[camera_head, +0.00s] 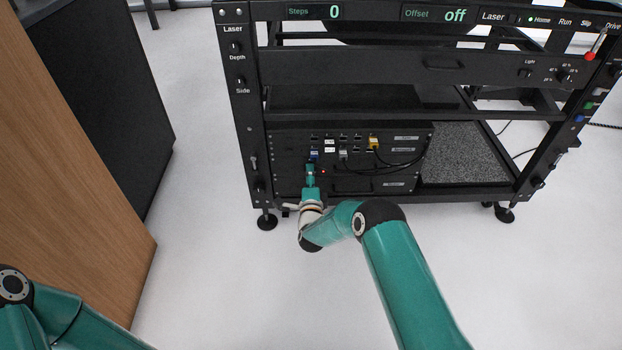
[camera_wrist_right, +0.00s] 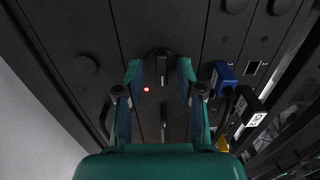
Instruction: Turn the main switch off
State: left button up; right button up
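A dark rotary switch (camera_wrist_right: 160,62), apparently the main switch, sits on the black panel in the right wrist view. Its handle points along the view's vertical. My right gripper (camera_wrist_right: 159,72) is open, with one finger on each side of the switch and a gap showing on both sides. I cannot tell how far the fingertips are from the panel. A red light (camera_wrist_right: 146,89) glows near the left finger. In the head view my right gripper (camera_head: 310,174) is at the lower left of the panel and hides the switch. My left gripper is out of view.
The black panel unit (camera_head: 405,160) sits low in a black rack (camera_head: 255,110). Blue (camera_wrist_right: 223,76) and other plugs with cables are close to the right finger. A wooden panel (camera_head: 75,150) stands at the left. The floor around the rack is clear.

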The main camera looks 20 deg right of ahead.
jog(key=shift+w, duration=0.1)
grip_shut()
jog(key=shift+d, duration=0.1)
dwell(0.3)
jog(key=shift+n, duration=0.3)
jog(key=shift+f+n, duration=0.15)
jog(key=shift+n, duration=4.2)
jog(key=shift+f+n, duration=0.1)
jog(key=shift+n, duration=4.25)
